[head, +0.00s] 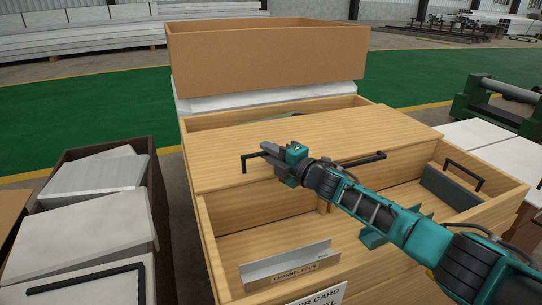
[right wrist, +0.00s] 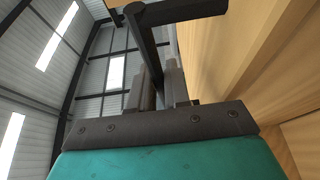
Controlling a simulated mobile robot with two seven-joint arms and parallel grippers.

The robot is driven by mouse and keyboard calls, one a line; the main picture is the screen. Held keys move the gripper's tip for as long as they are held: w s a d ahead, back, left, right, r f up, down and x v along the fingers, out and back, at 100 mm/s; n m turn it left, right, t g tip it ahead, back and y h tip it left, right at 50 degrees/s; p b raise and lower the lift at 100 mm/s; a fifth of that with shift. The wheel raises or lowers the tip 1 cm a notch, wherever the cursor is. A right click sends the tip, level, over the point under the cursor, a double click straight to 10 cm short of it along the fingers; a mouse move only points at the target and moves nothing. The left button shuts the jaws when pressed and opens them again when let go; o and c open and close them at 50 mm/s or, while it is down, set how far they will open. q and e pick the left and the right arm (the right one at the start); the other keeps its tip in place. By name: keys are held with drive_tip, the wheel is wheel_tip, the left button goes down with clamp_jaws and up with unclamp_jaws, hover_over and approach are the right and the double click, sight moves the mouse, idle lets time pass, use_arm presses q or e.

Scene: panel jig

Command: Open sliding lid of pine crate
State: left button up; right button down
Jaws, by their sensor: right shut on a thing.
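The pine crate (head: 222,225) stands in front of me. Its flat lid (head: 225,135) lies across the middle; the front part and a narrow strip behind the lid are uncovered. A black handle (head: 248,157) rises from the lid's left part. My right gripper (head: 268,152) reaches in from the right over the lid and is shut on this handle. In the right wrist view, the handle (right wrist: 148,45) runs between the fingers (right wrist: 158,90), with the pine surface at right. A second dark bar (head: 365,160) lies along the lid's right front. My left gripper is out of view.
A grey channel piece (head: 290,262) and a dark block (head: 450,188) lie in the crate's open front. A large brown box (head: 265,60) stands behind. A dark bin (head: 150,150) with pale panels stands left; green floor (head: 80,105) is clear beyond.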

drive_tip(key=c, duration=1.2)
unclamp_jaws()
drive_tip(key=shift+o, duration=0.2)
drive_tip(key=shift+s+d+p, duration=0.45)
drive_tip(key=shift+s, duration=0.05)
use_arm(q)
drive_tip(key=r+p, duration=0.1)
drive_tip(key=p, duration=0.1)
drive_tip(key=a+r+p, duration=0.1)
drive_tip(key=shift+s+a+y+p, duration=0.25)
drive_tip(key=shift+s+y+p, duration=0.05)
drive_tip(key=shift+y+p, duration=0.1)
use_arm(e)
drive_tip(key=v, duration=1.1)
drive_tip(key=shift+s, duration=0.25)
drive_tip(key=shift+d, duration=0.15)
